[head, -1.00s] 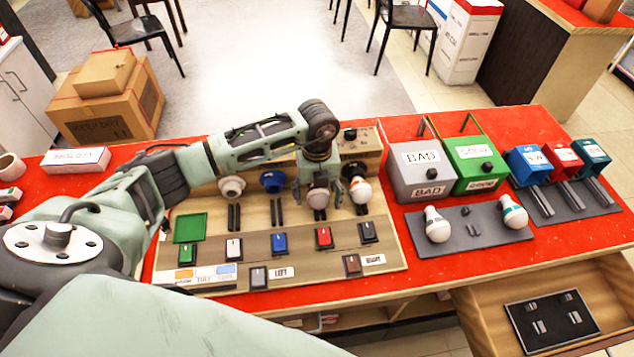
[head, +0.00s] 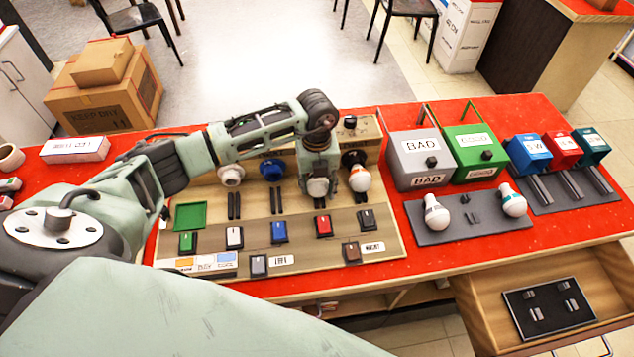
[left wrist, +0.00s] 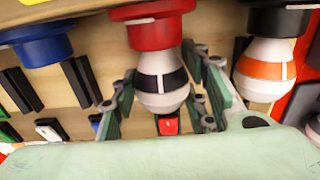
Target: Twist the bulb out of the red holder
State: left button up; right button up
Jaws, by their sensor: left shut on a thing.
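A white bulb with a black band (left wrist: 161,85) sits in the red holder (left wrist: 160,32) in the left wrist view. My left gripper (left wrist: 163,104) has a finger on each side of this bulb and is shut on it. In the head view my left gripper (head: 318,178) reaches down over the board, and the bulb's pale round end (head: 318,187) shows between its fingers. The red holder is hidden behind the gripper there. My right gripper is not in view.
A bulb with an orange band (left wrist: 262,72) sits in the black holder close on the right. The blue holder (head: 272,169) and white holder (head: 231,175) are empty on the left. Two bulbs lie on a grey mat (head: 440,236) before the BAD box (head: 410,172) and green box (head: 463,140).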

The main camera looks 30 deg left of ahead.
aim_at(324, 203)
pick_arm(q)
jog(key=shift+s+t+h+b, duration=0.1)
jog(key=shift+t+h+b, duration=0.5)
jog(key=shift+h, duration=0.2)
jog(key=shift+s+f+t+h+b, duration=0.2)
jog(key=shift+t+h+b, duration=0.3)
jog(key=shift+h+b, duration=0.35)
dwell(1.2)
jog(key=shift+w+a+t+h+b, duration=0.1)
jog(key=shift+t+h+b, duration=0.35)
jog(key=shift+b, duration=0.4)
dwell(1.0)
jog(key=shift+s+d+p, duration=0.45)
jog(key=shift+s+d, duration=0.1)
jog(key=shift+s, duration=0.2)
jog(key=shift+s+d+p, duration=0.4)
jog(key=shift+s+d, duration=0.15)
jog(key=shift+s, duration=0.15)
jog(key=shift+r, duration=0.1)
notch_tip(324, 203, up, 8)
jog(key=p, duration=0.6)
